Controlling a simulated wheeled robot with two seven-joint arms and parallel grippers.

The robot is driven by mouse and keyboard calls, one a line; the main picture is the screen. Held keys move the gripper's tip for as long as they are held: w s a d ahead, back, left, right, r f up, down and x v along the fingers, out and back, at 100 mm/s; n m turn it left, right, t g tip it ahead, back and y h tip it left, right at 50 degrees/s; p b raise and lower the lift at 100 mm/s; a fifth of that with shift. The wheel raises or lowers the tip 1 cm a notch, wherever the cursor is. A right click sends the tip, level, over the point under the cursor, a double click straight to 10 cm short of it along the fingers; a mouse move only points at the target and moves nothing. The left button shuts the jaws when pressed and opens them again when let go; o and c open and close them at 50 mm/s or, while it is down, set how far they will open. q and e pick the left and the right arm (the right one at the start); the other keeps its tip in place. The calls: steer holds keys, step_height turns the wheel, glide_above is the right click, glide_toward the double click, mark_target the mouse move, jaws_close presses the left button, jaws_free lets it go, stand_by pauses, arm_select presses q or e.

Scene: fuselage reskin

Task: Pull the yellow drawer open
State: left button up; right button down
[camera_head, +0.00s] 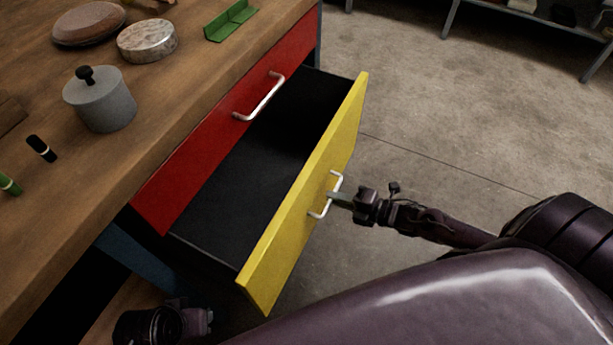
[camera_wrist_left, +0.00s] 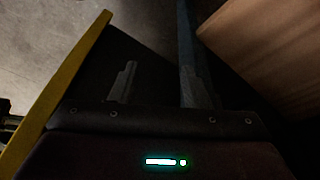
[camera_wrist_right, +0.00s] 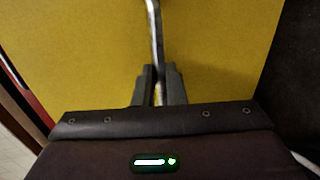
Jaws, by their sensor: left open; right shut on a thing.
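The yellow drawer (camera_head: 305,200) stands pulled out from the workbench, and its black interior (camera_head: 262,150) shows and looks empty. Its silver handle (camera_head: 336,193) is on the yellow front. My right gripper (camera_head: 338,199) is at that handle; in the right wrist view its fingers (camera_wrist_right: 160,88) are shut on the handle bar (camera_wrist_right: 155,35). My left gripper is low beside the bench in the head view, its fingers hard to make out there. In the left wrist view its fingers (camera_wrist_left: 156,88) are apart with nothing between them, and the yellow drawer front (camera_wrist_left: 65,85) is at left.
A red drawer front (camera_head: 215,140) with a silver handle (camera_head: 262,97) is closed above. Open concrete floor (camera_head: 450,120) lies to the right.

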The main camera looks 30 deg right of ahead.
arm_select(q)
steer(key=shift+n+g+y, duration=0.4)
steer(key=shift+g+y, duration=0.1)
steer(key=shift+g, duration=0.3)
steer(key=shift+s+a+f+p, duration=0.15)
steer(key=shift+a+f+p, duration=0.55)
steer(key=shift+s+a+f+p, duration=0.15)
steer(key=shift+a+f+p, duration=0.5)
steer(key=shift+a+f, duration=0.05)
arm_select(e)
steer(key=f+v, duration=0.2)
steer(key=v, duration=1)
steer(key=shift+s+d+f, duration=0.3)
steer(key=c, duration=1.5)
jaws_free()
steer(key=shift+s, duration=0.1)
arm_select(q)
steer(key=f, duration=0.2)
steer(key=f+p, duration=0.1)
steer(key=shift+w+a+f, duration=0.1)
steer(key=shift+a+f, duration=0.1)
steer(key=shift+f, duration=0.15)
arm_select(e)
steer(key=v, duration=0.7)
steer(key=shift+s+d, duration=0.2)
steer(key=shift+s, duration=0.05)
